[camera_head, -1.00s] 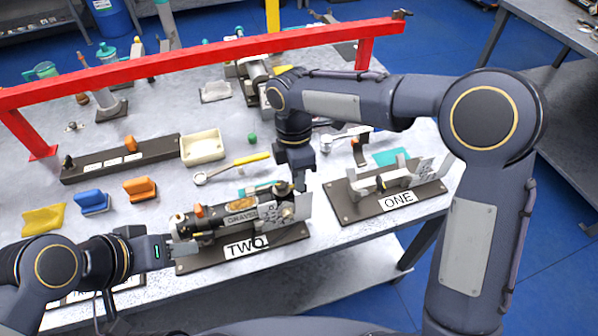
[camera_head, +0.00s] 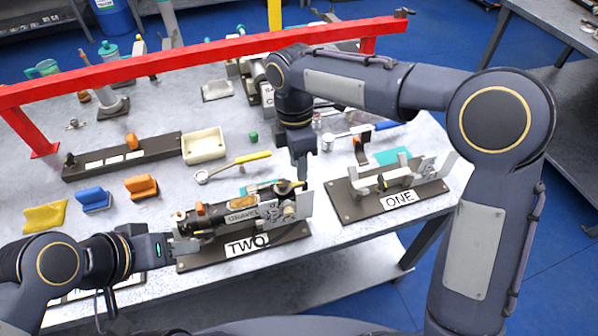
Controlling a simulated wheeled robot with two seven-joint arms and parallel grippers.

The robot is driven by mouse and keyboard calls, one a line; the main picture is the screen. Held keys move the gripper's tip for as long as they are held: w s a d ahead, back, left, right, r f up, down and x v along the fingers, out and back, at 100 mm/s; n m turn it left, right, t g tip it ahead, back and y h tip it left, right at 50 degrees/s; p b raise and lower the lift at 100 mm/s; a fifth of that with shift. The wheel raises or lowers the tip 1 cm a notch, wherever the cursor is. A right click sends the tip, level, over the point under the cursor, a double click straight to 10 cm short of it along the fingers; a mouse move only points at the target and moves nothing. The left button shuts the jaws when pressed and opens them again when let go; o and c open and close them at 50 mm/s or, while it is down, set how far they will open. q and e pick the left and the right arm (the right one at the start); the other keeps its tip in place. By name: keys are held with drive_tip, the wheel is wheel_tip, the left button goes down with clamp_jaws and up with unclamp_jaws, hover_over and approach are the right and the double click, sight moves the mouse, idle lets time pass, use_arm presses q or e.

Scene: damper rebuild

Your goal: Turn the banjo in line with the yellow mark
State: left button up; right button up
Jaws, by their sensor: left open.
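A dark cylindrical damper (camera_head: 240,216) lies along the fixture labelled TWO (camera_head: 247,245), with a grey plate at its right end. A small brass-coloured part (camera_head: 289,210) shows by that plate; it may be the banjo, but its angle and the yellow mark are too small to tell. My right gripper (camera_head: 301,178) points down just above the damper's right end; its fingers are seen edge-on, so I cannot tell whether they touch anything. My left gripper (camera_head: 186,247) is open at the damper's left end.
The fixture labelled ONE (camera_head: 386,190) stands to the right with an empty cradle. A yellow-handled wrench (camera_head: 235,166), a cream tray (camera_head: 204,146) and orange and blue blocks lie behind and left. A red rail (camera_head: 200,60) spans the bench above them.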

drive_tip(key=shift+w+a+r, duration=0.1)
drive_tip(key=shift+w+r, duration=0.05)
drive_tip(key=shift+r, duration=0.9)
drive_tip(key=shift+w+a+r, duration=0.1)
drive_tip(key=shift+w+r, duration=0.05)
drive_tip(key=shift+r, duration=0.85)
drive_tip(key=shift+d, duration=0.1)
drive_tip(key=s+d+r+m+t+y, duration=0.1)
drive_tip(key=s+d+r+m, duration=0.1)
drive_tip(key=s+d+m, duration=0.45)
drive_tip(key=s+d+r+m+t+y, duration=0.2)
drive_tip(key=d+m, duration=0.2)
drive_tip(key=d, duration=0.5)
drive_tip(key=s+d+f+m+t, duration=0.2)
drive_tip(key=s+f+m, duration=0.1)
drive_tip(key=s+m, duration=0.3)
drive_tip(key=s+d+f+m+t+y, duration=0.1)
drive_tip(key=s+d+f+m+t, duration=0.1)
drive_tip(key=s+m, duration=0.4)
drive_tip(key=shift+s+d+f+m, duration=0.35)
drive_tip(key=shift+d+f+m, duration=0.15)
drive_tip(key=shift+d, duration=0.15)
